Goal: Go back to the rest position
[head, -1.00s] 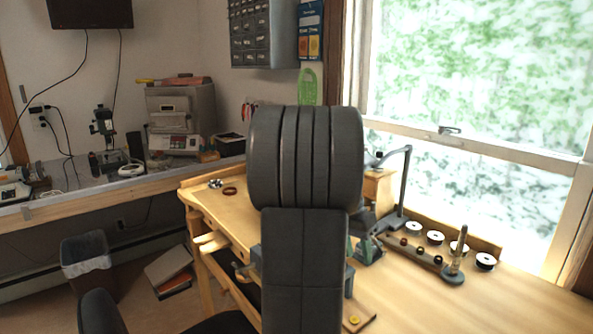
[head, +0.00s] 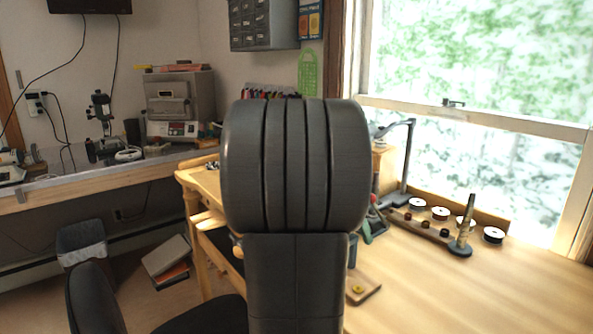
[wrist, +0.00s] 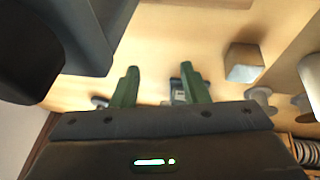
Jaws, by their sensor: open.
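My gripper (wrist: 158,88) shows in the wrist view with its two green fingers apart and nothing between them. It is above the wooden workbench (wrist: 165,45), with a small grey object (wrist: 178,90) beyond the right finger. In the head view my dark arm stands upright in the middle and hides my gripper and part of the workbench (head: 470,285).
In the head view, white spools (head: 440,213) and a dark post on a round base (head: 463,235) stand along the window side. The bench's right front is clear.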

